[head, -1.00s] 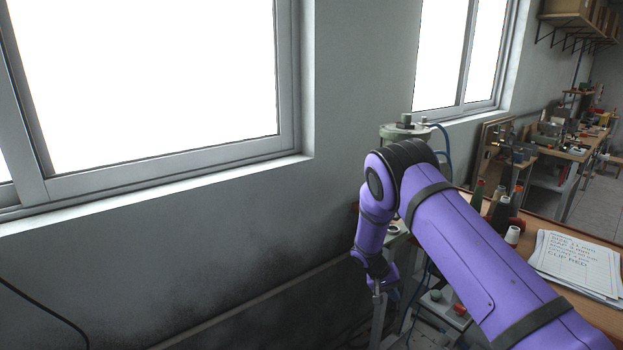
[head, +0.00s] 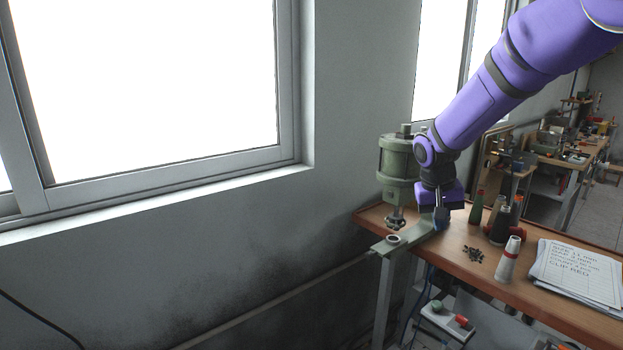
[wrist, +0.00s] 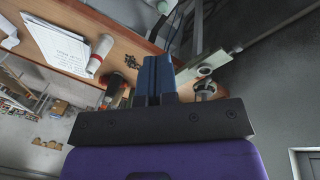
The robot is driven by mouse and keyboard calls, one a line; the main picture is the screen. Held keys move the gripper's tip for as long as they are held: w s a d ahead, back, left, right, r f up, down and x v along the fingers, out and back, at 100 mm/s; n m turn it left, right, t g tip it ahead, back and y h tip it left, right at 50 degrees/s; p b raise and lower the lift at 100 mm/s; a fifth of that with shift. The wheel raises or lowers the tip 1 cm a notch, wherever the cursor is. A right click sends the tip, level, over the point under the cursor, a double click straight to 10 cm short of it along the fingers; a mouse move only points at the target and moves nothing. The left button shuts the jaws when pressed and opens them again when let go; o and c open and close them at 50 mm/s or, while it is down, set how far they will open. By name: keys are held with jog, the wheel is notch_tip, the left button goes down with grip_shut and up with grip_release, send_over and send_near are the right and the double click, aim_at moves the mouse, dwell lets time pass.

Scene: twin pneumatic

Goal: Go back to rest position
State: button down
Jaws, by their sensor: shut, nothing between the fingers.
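My gripper (head: 441,217) hangs below my purple arm in the head view, pointing down beside the green pneumatic press (head: 397,160). In the wrist view its two blue fingers (wrist: 155,62) are together with nothing between them. Part of the press is hidden behind my arm. The press's metal base plate (head: 388,247) carries a small ring (head: 393,240) below the press head. I cannot tell from the head view whether my gripper touches anything.
A control box (head: 447,318) with buttons sits lower down. The wall and windows are at the left.

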jog(key=s+d+r+t+y, duration=0.2)
jog(key=s+r, duration=1)
jog(key=s, duration=0.4)
jog(key=s+r+n+t, duration=0.2)
jog(key=s, duration=1.3)
jog(key=shift+s+a+t+y, duration=0.3)
jog(key=shift+a, duration=0.05)
jog(key=c, duration=1.7)
grip_release()
jog(key=shift+s, duration=0.3)
jog(key=shift+c, duration=0.2)
jog(key=o, duration=0.3)
jog(key=shift+s+f, duration=0.1)
jog(key=shift+s, duration=0.05)
jog(key=shift+o, duration=0.2)
